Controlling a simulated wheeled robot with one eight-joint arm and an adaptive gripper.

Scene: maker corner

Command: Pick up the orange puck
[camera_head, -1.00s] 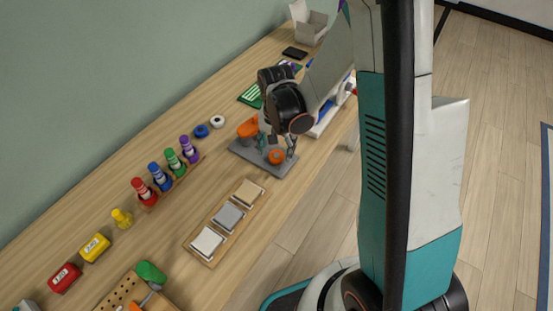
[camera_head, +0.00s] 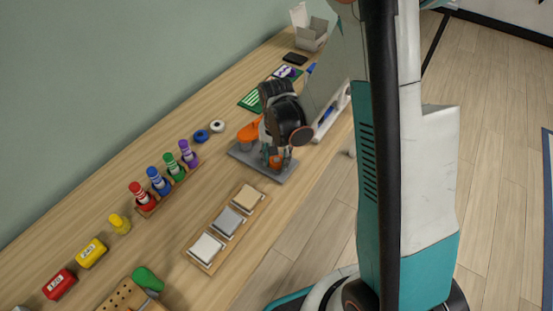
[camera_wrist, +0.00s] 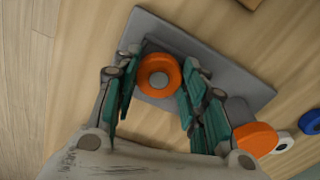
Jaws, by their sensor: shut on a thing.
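The orange puck (camera_wrist: 170,69) is a round ring-like piece with a pale centre, over the grey plate (camera_wrist: 235,85) in the wrist view. My gripper (camera_wrist: 157,76) has its green-padded fingers on both sides of the puck and is shut on it. In the head view the gripper (camera_head: 275,157) is low at the plate, and the puck (camera_head: 276,161) shows partly between the fingers. I cannot tell whether the puck touches the plate. A second orange piece (camera_wrist: 254,139) sits at the plate's other end and is also in the head view (camera_head: 247,134).
A white ring (camera_head: 217,126) and a blue ring (camera_head: 201,135) lie beyond the plate. A wooden tray (camera_head: 247,212) with several square blocks is nearby. A rack of coloured bottles (camera_head: 175,168) stands to the left. Bare table lies between the tray and the bottles.

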